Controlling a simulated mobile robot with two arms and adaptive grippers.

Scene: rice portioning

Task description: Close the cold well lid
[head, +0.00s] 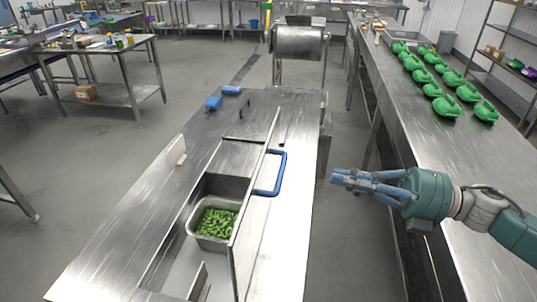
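The cold well (219,185) is an opening in the steel counter, and it stands open. Its lid (247,225) is a thin panel standing up along the right side of the opening, seen almost edge-on. A blue handle (282,172) sticks out from the lid's right face. My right gripper (337,176) is in the air to the right of the handle, apart from it, fingers pointing left. Its fingers overlap from this angle, so I cannot tell if they are spread; nothing shows between them. My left gripper is out of view.
A steel pan of green vegetables (215,223) sits in the well. Two blue items (213,103) lie at the counter's far end, and a white block (177,150) stands on its left. Several green containers (446,105) line the right-hand table (405,125).

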